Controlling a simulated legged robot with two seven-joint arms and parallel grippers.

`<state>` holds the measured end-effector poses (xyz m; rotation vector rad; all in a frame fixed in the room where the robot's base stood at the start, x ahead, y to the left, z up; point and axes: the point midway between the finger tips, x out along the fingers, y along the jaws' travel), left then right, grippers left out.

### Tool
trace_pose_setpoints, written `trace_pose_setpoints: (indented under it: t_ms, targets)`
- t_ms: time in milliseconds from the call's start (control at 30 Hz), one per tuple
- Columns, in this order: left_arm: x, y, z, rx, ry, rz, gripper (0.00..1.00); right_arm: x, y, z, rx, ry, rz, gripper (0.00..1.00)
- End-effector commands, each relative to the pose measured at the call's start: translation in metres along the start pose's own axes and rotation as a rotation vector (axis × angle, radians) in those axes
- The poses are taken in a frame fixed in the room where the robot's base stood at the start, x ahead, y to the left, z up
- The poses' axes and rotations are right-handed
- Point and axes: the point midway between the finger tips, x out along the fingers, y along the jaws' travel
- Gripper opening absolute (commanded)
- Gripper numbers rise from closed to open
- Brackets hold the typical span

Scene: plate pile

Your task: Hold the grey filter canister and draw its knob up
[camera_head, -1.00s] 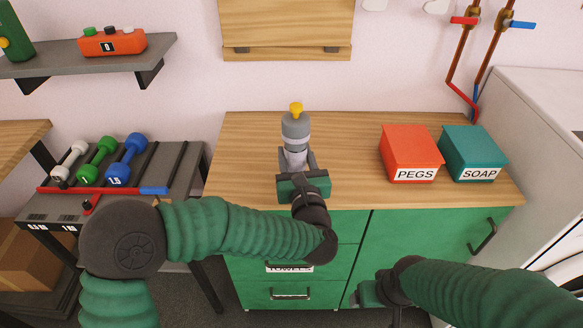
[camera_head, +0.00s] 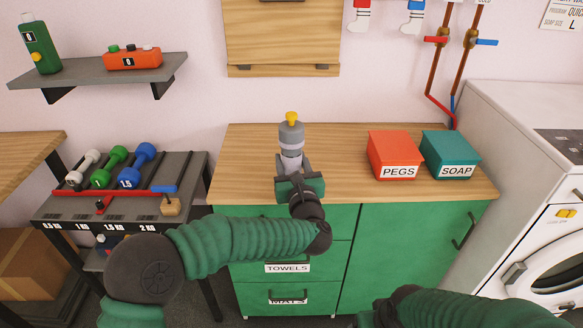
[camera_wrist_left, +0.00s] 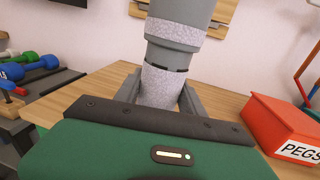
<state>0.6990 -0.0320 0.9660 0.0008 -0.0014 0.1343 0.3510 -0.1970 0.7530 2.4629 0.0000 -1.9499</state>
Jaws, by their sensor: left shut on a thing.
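The grey filter canister (camera_head: 291,139) stands upright at the counter's left part, with a yellow knob (camera_head: 292,118) on top. My left gripper (camera_head: 292,163) is shut around its lower, paler part. The left wrist view shows the canister (camera_wrist_left: 172,32) between the two grey fingers; its top and knob are out of that frame. The gripper hides the canister's foot, so I cannot tell whether it touches the counter. My right gripper (camera_head: 367,319) is at the bottom edge, low in front of the cabinet, mostly cut off; its fingers cannot be made out.
A red PEGS box (camera_head: 394,156) and a teal SOAP box (camera_head: 449,155) stand to the right on the wooden counter (camera_head: 345,185). A dumbbell rack (camera_head: 187,180) is at the left. Pipes with valves (camera_head: 455,62) run down the wall. The counter between canister and boxes is clear.

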Motion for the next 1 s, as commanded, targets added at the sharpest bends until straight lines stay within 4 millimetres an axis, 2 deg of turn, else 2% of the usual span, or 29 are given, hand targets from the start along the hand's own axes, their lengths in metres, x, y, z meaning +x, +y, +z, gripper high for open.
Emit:
trace_pose_setpoints:
  t_ms: [33, 100, 200, 333, 500, 800, 1000]
  targets:
    - [0.020, -0.003, 0.002, -0.002, 0.001, 0.008, 0.00, -0.012, 0.000, -0.003, 0.000, 0.000, 0.000, 0.77]
    - [0.048, -0.008, -0.003, 0.000, 0.001, 0.012, 0.00, -0.020, 0.000, -0.005, 0.000, 0.000, 0.000, 0.77]
    - [0.081, -0.012, -0.009, 0.001, 0.001, 0.012, 0.00, -0.029, 0.000, -0.007, 0.000, 0.000, 0.000, 0.77]
    - [0.106, -0.017, -0.013, 0.001, 0.000, 0.003, 0.00, -0.036, 0.000, -0.009, 0.000, 0.000, 0.000, 0.77]
    - [0.116, -0.019, -0.018, 0.001, -0.001, -0.003, 0.00, -0.035, 0.000, -0.008, 0.000, 0.000, 0.000, 0.77]
    - [0.116, -0.019, -0.040, 0.001, -0.001, -0.002, 0.00, -0.029, 0.000, -0.007, 0.000, 0.000, 0.000, 0.77]
    - [0.116, -0.019, -0.042, 0.000, -0.001, -0.002, 0.00, -0.029, 0.000, -0.007, 0.000, 0.000, 0.000, 0.77]
